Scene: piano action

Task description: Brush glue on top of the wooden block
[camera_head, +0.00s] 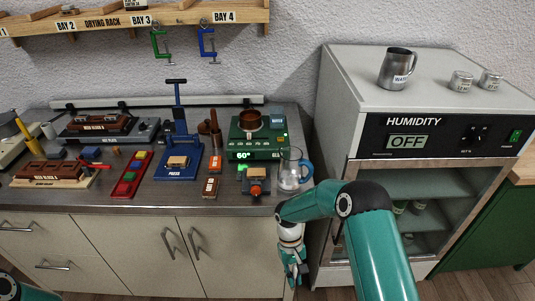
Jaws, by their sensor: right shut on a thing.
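My right gripper (292,268) hangs low in front of the counter's front edge, pointing down, beside the cabinet doors. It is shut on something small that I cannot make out. My left gripper is out of view. A brown glue pot (250,120) sits on the green heater (258,146), whose display reads 60°. A small light wooden block (257,173) sits on a dark stand with a red knob, in front of the heater. Another light wooden block (177,162) rests on the blue press (178,140). I cannot tell which block the task means. No brush shows clearly.
A clear glass jug (290,172) stands at the counter's right end, close to my right arm. The humidity cabinet (415,125) stands to the right. Racks with dark wooden blocks (50,170) and a red tray (132,173) fill the left counter.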

